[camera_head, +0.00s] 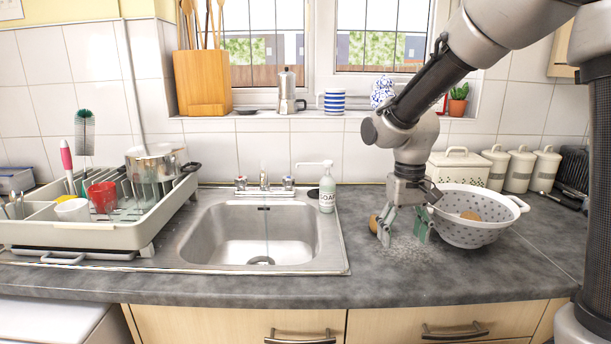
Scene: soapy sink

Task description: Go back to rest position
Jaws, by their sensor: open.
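My gripper (403,236) hangs from my arm at the right of the picture, pointing down over the grey counter. Its fingers are apart and nothing shows between them. It is just left of a white speckled colander (476,236) and overlaps the colander's left edge in the picture; I cannot tell if they touch. A brown rounded thing (373,225) shows partly behind the left finger. Another brown thing (469,215) lies inside the colander.
A steel sink (215,264) is set in the counter, with a soap bottle (327,190) at its back right corner. A dish rack (130,256) stands at the left. White canisters (520,168) stand behind the colander. The counter's front right (450,285) is clear.

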